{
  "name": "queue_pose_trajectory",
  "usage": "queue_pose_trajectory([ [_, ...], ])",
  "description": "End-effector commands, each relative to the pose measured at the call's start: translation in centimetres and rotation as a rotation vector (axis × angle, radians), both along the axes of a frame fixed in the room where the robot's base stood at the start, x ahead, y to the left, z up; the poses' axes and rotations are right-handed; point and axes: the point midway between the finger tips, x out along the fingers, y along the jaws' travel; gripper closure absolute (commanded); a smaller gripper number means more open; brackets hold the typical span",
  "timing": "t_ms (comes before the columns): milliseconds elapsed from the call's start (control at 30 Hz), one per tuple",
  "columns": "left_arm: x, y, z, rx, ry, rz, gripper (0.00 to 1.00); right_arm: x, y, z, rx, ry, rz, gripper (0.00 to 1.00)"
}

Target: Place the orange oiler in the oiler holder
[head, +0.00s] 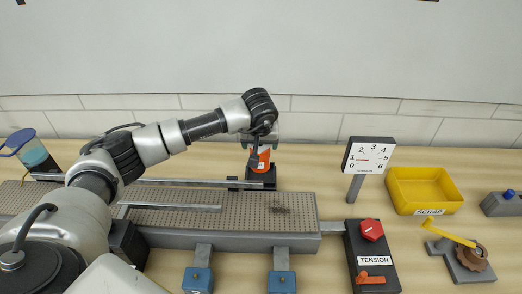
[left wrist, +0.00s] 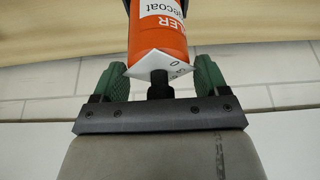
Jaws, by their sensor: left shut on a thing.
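The orange oiler (head: 264,158) with a white label is upright below my left gripper (head: 262,144) in the head view. My left gripper is shut on its upper end. In the left wrist view the oiler (left wrist: 160,38) fills the top middle, with its dark neck between the green fingers of the gripper (left wrist: 158,82). The black oiler holder (head: 262,181) is right at the oiler's lower end, behind the conveyor. I cannot tell whether the oiler rests on the holder's floor. My right gripper is out of view.
The grey conveyor (head: 175,221) with its metal guide rails lies in front of the holder. A tension gauge (head: 369,156) stands to the right, then a yellow scrap bin (head: 424,190) and a hand crank (head: 466,258). A blue-lidded jug (head: 33,153) stands far left.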

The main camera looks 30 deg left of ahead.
Motion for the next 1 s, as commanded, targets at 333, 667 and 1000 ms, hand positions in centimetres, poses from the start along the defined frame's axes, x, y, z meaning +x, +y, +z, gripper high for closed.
queue_pose_trajectory([
  [333, 0.0, 0.0, -3.6, -0.001, 0.001, 0.001, 0.75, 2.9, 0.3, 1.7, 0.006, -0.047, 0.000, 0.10],
  [667, 0.1, 0.0, -4.3, 0.000, -0.004, -0.001, 0.75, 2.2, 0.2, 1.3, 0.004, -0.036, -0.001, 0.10],
  [1000, 0.0, 0.0, -4.3, 0.000, -0.001, 0.000, 0.00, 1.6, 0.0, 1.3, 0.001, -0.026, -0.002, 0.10],
])
